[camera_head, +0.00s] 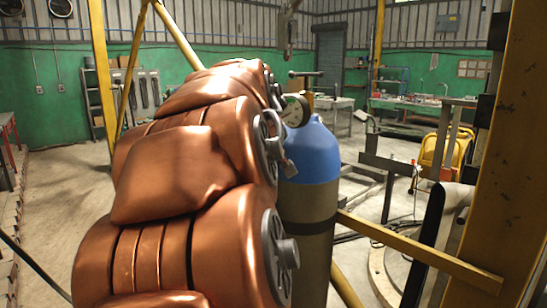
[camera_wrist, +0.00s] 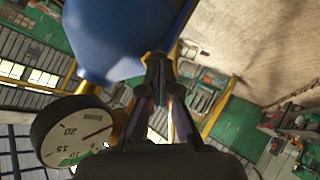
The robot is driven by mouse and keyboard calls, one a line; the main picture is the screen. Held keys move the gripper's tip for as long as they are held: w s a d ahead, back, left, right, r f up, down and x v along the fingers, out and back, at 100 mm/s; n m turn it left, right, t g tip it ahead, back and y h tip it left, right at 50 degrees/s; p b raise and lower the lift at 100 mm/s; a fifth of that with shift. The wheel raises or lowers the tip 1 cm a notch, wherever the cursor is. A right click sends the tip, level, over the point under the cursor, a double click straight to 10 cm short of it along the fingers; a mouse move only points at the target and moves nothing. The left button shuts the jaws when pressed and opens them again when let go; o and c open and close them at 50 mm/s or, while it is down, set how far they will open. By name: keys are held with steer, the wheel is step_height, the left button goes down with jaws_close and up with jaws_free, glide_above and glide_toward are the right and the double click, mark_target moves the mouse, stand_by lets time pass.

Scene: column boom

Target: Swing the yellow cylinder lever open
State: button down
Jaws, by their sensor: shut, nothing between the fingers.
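A gas cylinder with a blue top (camera_head: 315,150) and a grey-brown body (camera_head: 308,225) stands upright just right of my copper arm. Its blue shoulder (camera_wrist: 110,35) fills the upper left of the wrist view. A round pressure gauge (camera_head: 295,110) is at its top, and the gauge face (camera_wrist: 75,130) shows at lower left in the wrist view. My gripper (camera_wrist: 160,62) is shut and empty, its fingertips close to the blue shoulder. A small yellow piece (camera_wrist: 147,57) shows beside the fingertips; I cannot tell whether it is the lever or whether they touch.
A yellow post (camera_head: 510,160) and a slanting yellow bar (camera_head: 420,252) stand close on the right. A yellow bucket (camera_head: 446,150) and workbenches lie farther back. Open floor (camera_head: 60,190) lies to the left of my arm.

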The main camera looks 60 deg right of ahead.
steer(key=f+m+t+h+b, duration=0.1)
steer(key=f+t+b, duration=0.1)
steer(key=b, duration=0.3)
steer(key=w+f+m+t+h+b, duration=0.1)
steer(key=f+m+t+h+b, duration=0.1)
steer(key=b, duration=0.3)
steer(key=shift+d+f+m+t, duration=0.15)
steer(key=shift+m+t, duration=0.15)
steer(key=shift+t, duration=0.3)
steer(key=shift+w+f+b, duration=0.15)
steer(key=shift+w+b, duration=0.05)
steer(key=shift+b, duration=0.65)
step_height(320, 180, up, 10)
steer(key=m+t+h+b, duration=0.1)
steer(key=m+h+b, duration=0.1)
steer(key=shift+w+f, duration=0.25)
steer(key=shift+w, duration=0.05)
steer(key=shift+d+f+t, duration=0.1)
steer(key=shift+t, duration=0.2)
